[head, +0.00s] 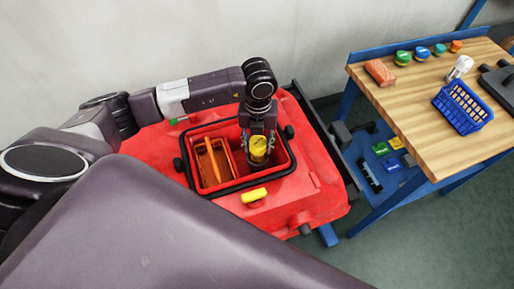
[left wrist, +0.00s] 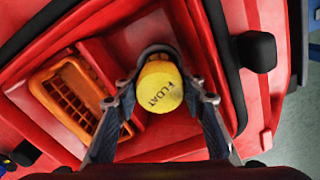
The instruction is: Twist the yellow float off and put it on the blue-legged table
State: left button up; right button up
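The yellow float (left wrist: 160,86), marked FLOAT, sits inside the open red tank (head: 312,192); it also shows in the head view (head: 258,149). My left gripper (head: 259,142) reaches down into the tank from above. In the left wrist view its two fingers (left wrist: 160,92) stand on either side of the float, close to its edges. I cannot tell whether they press on it. The blue-legged table (head: 440,150) with a wooden top stands at the right. My right gripper is not in view.
An orange basket (head: 213,163) sits in the tank beside the float. A yellow handle (head: 254,195) is on the tank's front. The table holds a blue basket (head: 462,107), a brick (head: 380,72), a white item (head: 460,67) and several coloured caps. Its front-middle is clear.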

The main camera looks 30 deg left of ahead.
pick_arm(q)
jog(key=c, duration=0.5)
jog(key=shift+n, duration=0.5)
grip_shut()
jog(key=shift+r+p, duration=0.85)
jog(key=shift+r, duration=0.25)
jog(key=shift+r+p, duration=1.6)
jog(key=shift+r, duration=0.85)
